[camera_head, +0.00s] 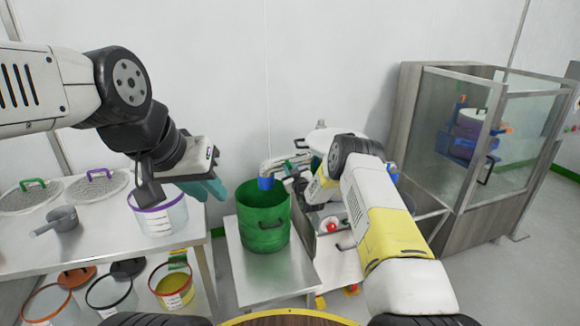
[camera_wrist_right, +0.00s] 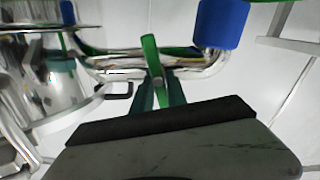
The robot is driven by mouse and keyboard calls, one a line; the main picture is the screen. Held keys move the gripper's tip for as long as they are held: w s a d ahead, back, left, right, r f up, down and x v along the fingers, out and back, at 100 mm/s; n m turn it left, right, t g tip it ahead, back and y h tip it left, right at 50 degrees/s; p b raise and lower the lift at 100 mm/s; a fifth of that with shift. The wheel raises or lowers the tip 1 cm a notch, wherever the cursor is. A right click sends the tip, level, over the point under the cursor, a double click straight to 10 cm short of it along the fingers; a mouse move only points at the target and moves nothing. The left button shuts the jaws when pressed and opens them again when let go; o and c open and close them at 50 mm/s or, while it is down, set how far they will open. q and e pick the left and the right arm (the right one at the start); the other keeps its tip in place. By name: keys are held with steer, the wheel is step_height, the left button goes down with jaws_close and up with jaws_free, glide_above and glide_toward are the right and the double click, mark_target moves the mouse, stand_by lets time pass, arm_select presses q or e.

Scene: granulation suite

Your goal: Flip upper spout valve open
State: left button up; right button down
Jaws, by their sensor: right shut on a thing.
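The metal spout (camera_head: 272,166) with a blue end (camera_head: 265,183) reaches over the green bucket (camera_head: 264,222) in the head view. In the right wrist view, the spout pipe (camera_wrist_right: 205,62), its blue end (camera_wrist_right: 221,24) and the green valve lever (camera_wrist_right: 150,58) show close up. My right gripper (camera_wrist_right: 158,88) is shut on the green lever, which stands up between its teal fingertips. In the head view, my right arm largely hides the valve. My left gripper (camera_head: 208,188) hangs over the left table by the purple-rimmed bucket, apart from the spout; its jaw gap is unclear.
The left table (camera_head: 95,235) holds a purple-rimmed bucket (camera_head: 160,215), a grey scoop (camera_head: 60,218) and mesh lids with handles. The green bucket sits on a small metal table (camera_head: 250,275). A glass-walled cabinet (camera_head: 445,120) stands right.

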steer(key=n, duration=0.3)
steer(key=shift+a+f+n, duration=0.1)
steer(key=shift+a+n, duration=0.1)
steer(key=shift+n, duration=0.2)
steer(key=n, duration=0.3)
steer(key=shift+s+a+f+n, duration=0.1)
steer(key=shift+a+n, duration=0.05)
steer(key=shift+n, duration=0.15)
steer(key=shift+f+n, duration=0.2)
steer(key=shift+n, duration=1.5)
steer(key=shift+f+n, duration=0.15)
steer(key=shift+n, duration=1.85)
steer(key=c, duration=1.3)
jaws_free()
